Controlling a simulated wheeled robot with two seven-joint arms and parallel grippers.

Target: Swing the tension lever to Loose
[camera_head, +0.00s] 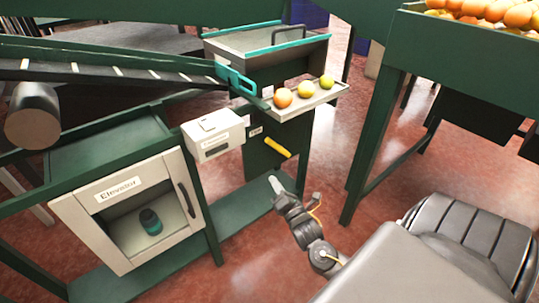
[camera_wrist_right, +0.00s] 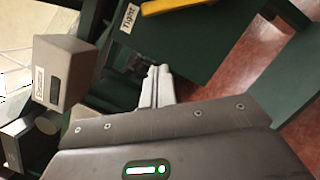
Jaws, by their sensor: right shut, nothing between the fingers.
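The yellow tension lever (camera_head: 277,147) sits on the dark green panel under the small fruit tray and slants down to the right. In the right wrist view, part of the yellow lever (camera_wrist_right: 168,5) shows at the top edge, cut off by the frame. A white label reading "Tight" (camera_wrist_right: 129,17) is on the panel left of it. My right gripper (camera_head: 276,184) is below the lever and apart from it. In the right wrist view its fingers (camera_wrist_right: 159,72) are shut together with nothing between them. No "Loose" label is readable. My left gripper is not in view.
A pale box (camera_head: 213,137) juts out left of the lever. An elevator cabinet (camera_head: 127,205) holding a dark canister stands lower left. The tray (camera_head: 318,96) above holds an orange and yellow-green fruits. A green bin stand (camera_head: 375,130) rises at right. Red floor is open between.

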